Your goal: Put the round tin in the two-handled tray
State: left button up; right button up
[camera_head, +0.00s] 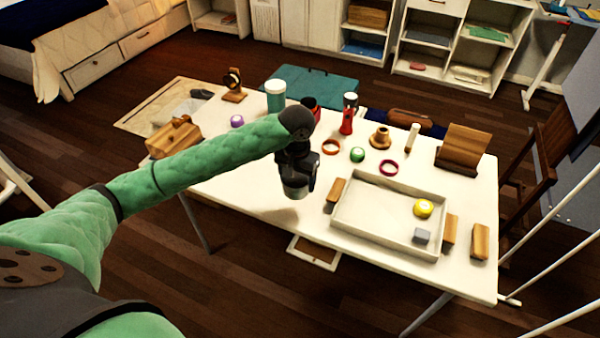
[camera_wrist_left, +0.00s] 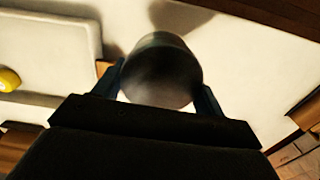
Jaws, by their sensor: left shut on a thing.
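The round tin (camera_head: 296,189) is a grey, shiny cylinder. My left gripper (camera_head: 294,172) is shut on it, above the table's near edge and left of the tray. In the left wrist view the tin (camera_wrist_left: 162,72) sits between the two fingers. The two-handled tray (camera_head: 371,227) is white and shallow, with a wooden block-like handle at its left and right ends. A yellow round thing (camera_head: 423,208) and a small grey block (camera_head: 421,236) lie in its right part. Its left part is bare. My right gripper is out of view.
A red flashlight-like object (camera_head: 347,115) and a teal cup (camera_head: 275,96) stand farther back. A wooden block (camera_head: 480,241) stands right of the tray.

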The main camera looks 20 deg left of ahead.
aim_at(368, 208)
jog(key=z, duration=1)
jog(key=k+l+z, duration=0.2)
jog(key=k, duration=0.35)
